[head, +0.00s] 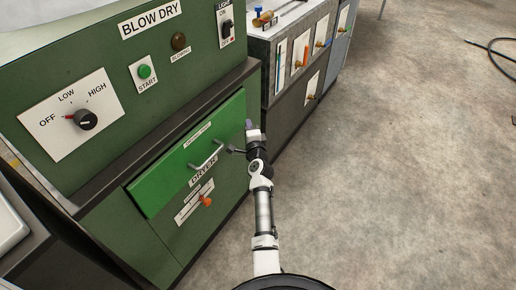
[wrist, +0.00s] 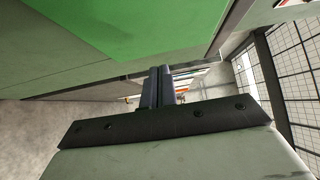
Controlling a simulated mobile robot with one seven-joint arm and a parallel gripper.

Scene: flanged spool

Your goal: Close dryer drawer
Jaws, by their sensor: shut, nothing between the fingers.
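The dryer drawer (head: 165,182) has a bright green front with a metal bar handle (head: 206,158) and a "DRYER" label. It sits in the dark green cabinet below the control panel. I cannot tell how far its front stands out from the cabinet. My gripper (head: 249,125) is shut and empty, beside the drawer's right end and to the right of the handle. In the wrist view its dark fingers (wrist: 161,86) are together, and the bright green drawer front (wrist: 145,28) fills the top. Whether the fingers touch the drawer is unclear.
The control panel above has a knob (head: 86,119) and a green start button (head: 144,71). An orange valve knob (head: 206,201) is below the drawer. Grey cabinets (head: 290,90) continue behind my gripper. The concrete floor (head: 400,170) to the right is clear, apart from a black hose farther off.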

